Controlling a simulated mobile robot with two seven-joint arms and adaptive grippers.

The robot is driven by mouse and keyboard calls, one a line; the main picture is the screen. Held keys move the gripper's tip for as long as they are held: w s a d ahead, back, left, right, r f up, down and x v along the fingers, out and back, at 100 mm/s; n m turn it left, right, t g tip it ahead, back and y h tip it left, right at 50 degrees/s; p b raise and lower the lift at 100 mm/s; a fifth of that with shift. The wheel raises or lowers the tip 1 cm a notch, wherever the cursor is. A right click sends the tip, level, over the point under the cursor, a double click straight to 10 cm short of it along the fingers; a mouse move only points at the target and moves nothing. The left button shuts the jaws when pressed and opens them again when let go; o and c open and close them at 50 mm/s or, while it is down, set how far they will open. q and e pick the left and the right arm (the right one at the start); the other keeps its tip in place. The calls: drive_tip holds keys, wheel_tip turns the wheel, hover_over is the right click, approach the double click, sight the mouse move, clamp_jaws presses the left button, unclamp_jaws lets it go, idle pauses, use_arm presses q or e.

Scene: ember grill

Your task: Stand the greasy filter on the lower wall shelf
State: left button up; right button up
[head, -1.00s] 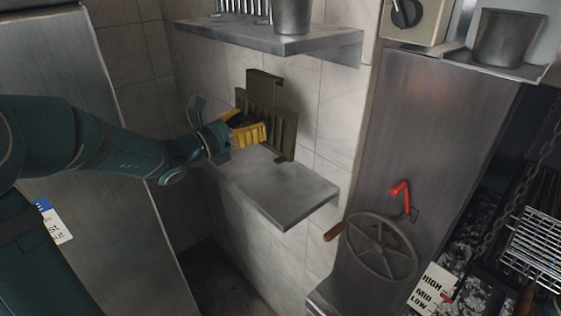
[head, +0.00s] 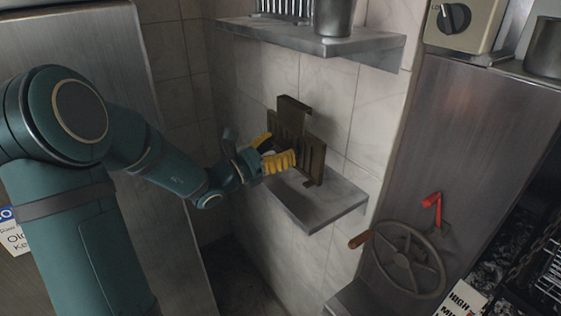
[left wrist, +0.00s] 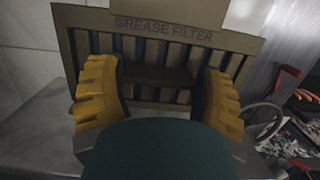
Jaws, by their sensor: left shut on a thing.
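The greasy filter (head: 314,158) is a brown slotted metal panel with a raised tab on top. It is upright, close to the tiled wall, with its lower edge at or just above the lower wall shelf (head: 335,207); I cannot tell whether it touches. My left gripper (head: 281,155), with yellow fingers, is shut on the filter from the left. In the left wrist view the filter (left wrist: 165,30) reads "GREASE FILTER", and the fingers (left wrist: 160,92) lie against its slotted face. My right gripper is not in view.
The upper wall shelf (head: 320,46) hangs above, holding a metal cup (head: 333,17) and a rack. Right of the lower shelf are a handwheel (head: 403,258) and a red lever (head: 433,203) on a steel panel. The lower shelf's front end is bare.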

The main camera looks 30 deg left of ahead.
use_arm(q)
wheel_tip(320, 180, down, 3)
drive_tip(key=shift+f, duration=0.3)
drive_tip(key=shift+f, duration=0.1)
drive_tip(key=o, duration=1.3)
